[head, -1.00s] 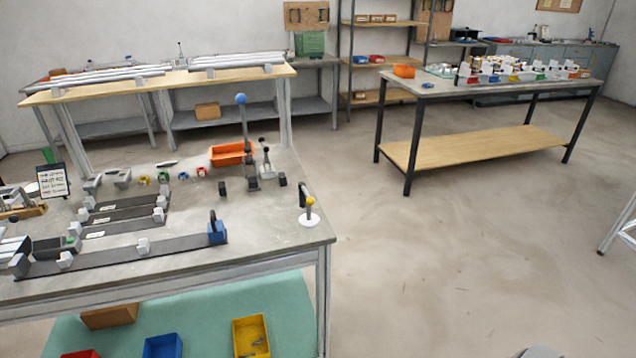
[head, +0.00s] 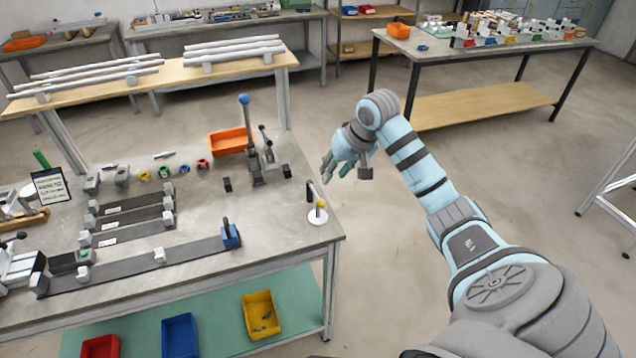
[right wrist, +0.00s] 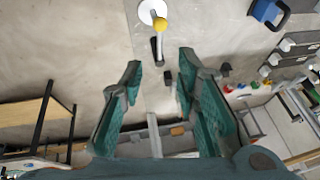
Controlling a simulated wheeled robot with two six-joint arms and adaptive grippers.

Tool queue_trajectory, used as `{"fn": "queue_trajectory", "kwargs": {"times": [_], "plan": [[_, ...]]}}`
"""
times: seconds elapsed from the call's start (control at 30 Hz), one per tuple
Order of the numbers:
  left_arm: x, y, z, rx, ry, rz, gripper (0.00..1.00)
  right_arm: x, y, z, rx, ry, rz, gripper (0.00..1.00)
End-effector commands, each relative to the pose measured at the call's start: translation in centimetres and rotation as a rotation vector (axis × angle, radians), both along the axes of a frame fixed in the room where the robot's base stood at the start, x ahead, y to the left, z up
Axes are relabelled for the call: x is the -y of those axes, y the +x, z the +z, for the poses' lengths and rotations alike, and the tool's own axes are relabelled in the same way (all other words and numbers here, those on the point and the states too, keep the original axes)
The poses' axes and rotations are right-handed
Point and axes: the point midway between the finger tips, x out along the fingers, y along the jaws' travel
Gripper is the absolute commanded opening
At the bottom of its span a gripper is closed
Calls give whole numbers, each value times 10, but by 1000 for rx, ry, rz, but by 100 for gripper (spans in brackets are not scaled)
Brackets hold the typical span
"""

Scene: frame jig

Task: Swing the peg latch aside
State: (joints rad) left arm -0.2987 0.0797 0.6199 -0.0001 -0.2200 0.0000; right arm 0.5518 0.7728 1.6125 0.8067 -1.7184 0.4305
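What looks like the peg latch (head: 318,214) stands at the right front corner of the grey-topped table (head: 205,262). It has a white round base, a yellow knob and a dark arm with a black grip. In the right wrist view the latch's yellow knob (right wrist: 160,25) is at the top, with the dark arm pointing down between my fingers. My right gripper (head: 336,170) is open and empty, near the table's right edge, behind and slightly right of the latch, apart from it. It also shows in the right wrist view (right wrist: 160,68). My left gripper is in no view.
A blue-handled lever clamp (head: 250,140) and an orange bin (head: 230,141) stand behind the latch. Dark rails (head: 135,262) with grey blocks lie to the left, one ending in a blue block (head: 230,236).

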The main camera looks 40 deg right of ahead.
Motion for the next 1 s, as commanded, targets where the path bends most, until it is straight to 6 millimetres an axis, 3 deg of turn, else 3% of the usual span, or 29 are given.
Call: {"fn": "queue_trajectory", "kwargs": {"times": [0.07,0.17,0.4,0.6,0.73,1.0], "plan": [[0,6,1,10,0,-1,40,2,3,6,2,8,-7,29],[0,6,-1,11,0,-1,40,0,9,-10,-1,13,-6,29],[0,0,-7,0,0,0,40,-4,38,-76,-3,13,-4,29],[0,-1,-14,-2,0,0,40,-4,56,-112,1,10,-5,29],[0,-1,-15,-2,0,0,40,-4,60,-122,1,8,-5,29],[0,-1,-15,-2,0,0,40,-4,61,-123,2,7,-4,29]]}}
